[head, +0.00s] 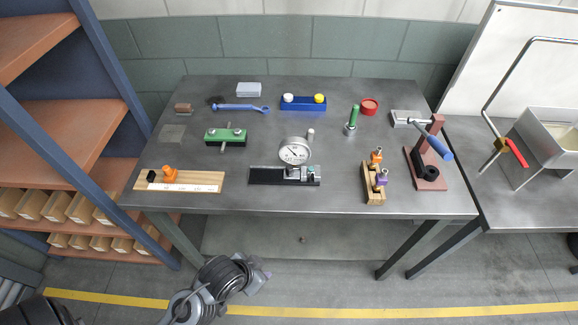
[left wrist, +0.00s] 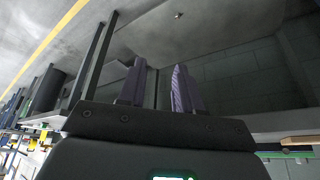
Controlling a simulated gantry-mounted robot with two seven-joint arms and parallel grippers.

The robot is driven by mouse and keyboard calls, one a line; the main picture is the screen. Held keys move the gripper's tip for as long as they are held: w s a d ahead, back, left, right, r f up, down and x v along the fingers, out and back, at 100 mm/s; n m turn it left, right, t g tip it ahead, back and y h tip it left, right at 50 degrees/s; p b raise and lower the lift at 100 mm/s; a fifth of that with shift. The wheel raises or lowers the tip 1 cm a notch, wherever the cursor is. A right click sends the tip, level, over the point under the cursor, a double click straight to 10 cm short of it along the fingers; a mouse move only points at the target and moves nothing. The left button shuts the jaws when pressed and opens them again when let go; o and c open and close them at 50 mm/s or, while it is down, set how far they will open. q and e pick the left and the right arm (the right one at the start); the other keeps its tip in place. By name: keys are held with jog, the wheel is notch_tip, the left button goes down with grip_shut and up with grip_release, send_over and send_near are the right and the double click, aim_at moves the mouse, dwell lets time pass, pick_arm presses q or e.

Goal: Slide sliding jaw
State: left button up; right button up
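A wooden board (head: 205,184) with a white scale strip lies at the table's front left. An orange piece (head: 170,174) sits on it, right of a small black block (head: 151,176); the orange piece looks like the sliding jaw. My left gripper (head: 262,275) is low in front of the table, below and right of the board, apart from it. In the left wrist view, its two dark fingers (left wrist: 160,66) stand apart with nothing between them. My right gripper is not in view.
A green block tool (head: 226,136) lies behind. A wooden peg block (head: 373,186) is farther right. The table front between board and rail is clear.

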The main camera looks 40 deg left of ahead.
pick_arm(q)
jog(key=w+a+r+n+t+p, duration=0.2)
jog(key=w+a+r+t+p, duration=0.15)
jog(key=w+r+p, duration=0.5)
jog(key=n+t+y+p, duration=0.2)
jog(key=t+y+p, duration=0.1)
jog(key=t+p, duration=0.25)
send_near(289, 168)
jog(key=shift+g, duration=0.5)
jog(key=x, duration=0.8)
jog(key=shift+w+r, duration=0.15)
jog(key=shift+r, duration=0.2)
jog(key=shift+d, duration=0.1)
grip_shut()
